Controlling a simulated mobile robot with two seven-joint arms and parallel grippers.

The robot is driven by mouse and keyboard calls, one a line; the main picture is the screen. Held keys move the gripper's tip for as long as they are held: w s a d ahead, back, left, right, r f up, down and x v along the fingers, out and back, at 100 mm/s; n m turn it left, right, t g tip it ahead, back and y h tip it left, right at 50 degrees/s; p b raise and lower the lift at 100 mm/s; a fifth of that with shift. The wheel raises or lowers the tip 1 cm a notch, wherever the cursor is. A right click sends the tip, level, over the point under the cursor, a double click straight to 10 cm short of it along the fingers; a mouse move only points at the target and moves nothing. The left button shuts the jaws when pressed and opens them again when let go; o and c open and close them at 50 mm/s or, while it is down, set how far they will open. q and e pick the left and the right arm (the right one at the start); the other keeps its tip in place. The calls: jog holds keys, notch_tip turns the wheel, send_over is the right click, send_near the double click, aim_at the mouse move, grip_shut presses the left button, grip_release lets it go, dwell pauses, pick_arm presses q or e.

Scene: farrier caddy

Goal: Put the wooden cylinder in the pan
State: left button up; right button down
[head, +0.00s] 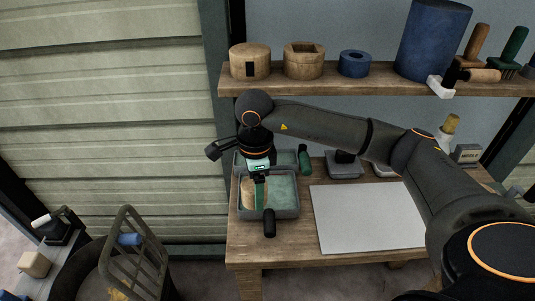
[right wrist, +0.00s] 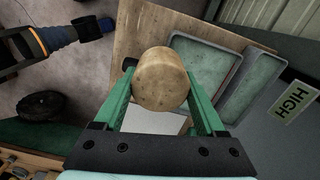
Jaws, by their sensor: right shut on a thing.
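The wooden cylinder (right wrist: 161,80) is pale and round. My right gripper (right wrist: 162,92) is shut on it, with green fingers on both sides. In the head view the cylinder (head: 249,192) shows beside a green finger, and my right gripper (head: 258,190) is over the near grey pan (head: 287,214). This pan has a pale green inside and a dark handle (head: 269,224) toward me. In the right wrist view the pan (right wrist: 205,62) lies partly behind the cylinder. Whether the cylinder touches it I cannot tell. My left arm appears in the wrist view's upper left; its gripper's jaws are unclear.
A second green-lined pan (right wrist: 252,88) is just behind the first. A white board (head: 365,218) lies to the right on the wooden table (head: 280,253). The shelf (head: 330,82) above holds wooden pieces and blue cylinders. A grey rack (head: 135,262) stands at lower left.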

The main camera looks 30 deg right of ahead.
jog(key=m, duration=0.2)
jog(key=w+d+m+p, duration=0.1)
jog(key=m, duration=0.2)
jog(key=w+d+r+m+p, duration=0.1)
jog(key=m, duration=0.2)
jog(key=shift+w+d+r+m+p, duration=0.1)
jog(key=shift+w+d+m+p, duration=0.5)
jog(key=shift+m, duration=1.85)
jog(key=shift+w+d+r+m+p, duration=0.2)
jog(key=shift+d+m+p, duration=0.45)
jog(key=shift+m, duration=1.75)
jog(key=shift+w+d+m+p, duration=0.4)
jog(key=shift+d+m, duration=0.45)
jog(key=shift+m, duration=1.6)
jog(key=shift+w, duration=0.1)
jog(key=b, duration=0.8)
send_near(268, 203)
jog(key=f, duration=0.1)
jog(key=w+f, duration=0.1)
jog(key=f, duration=0.3)
jog(key=shift+w+d+f, duration=0.15)
jog(key=shift+d, duration=0.15)
jog(key=shift+f, duration=0.45)
grip_release()
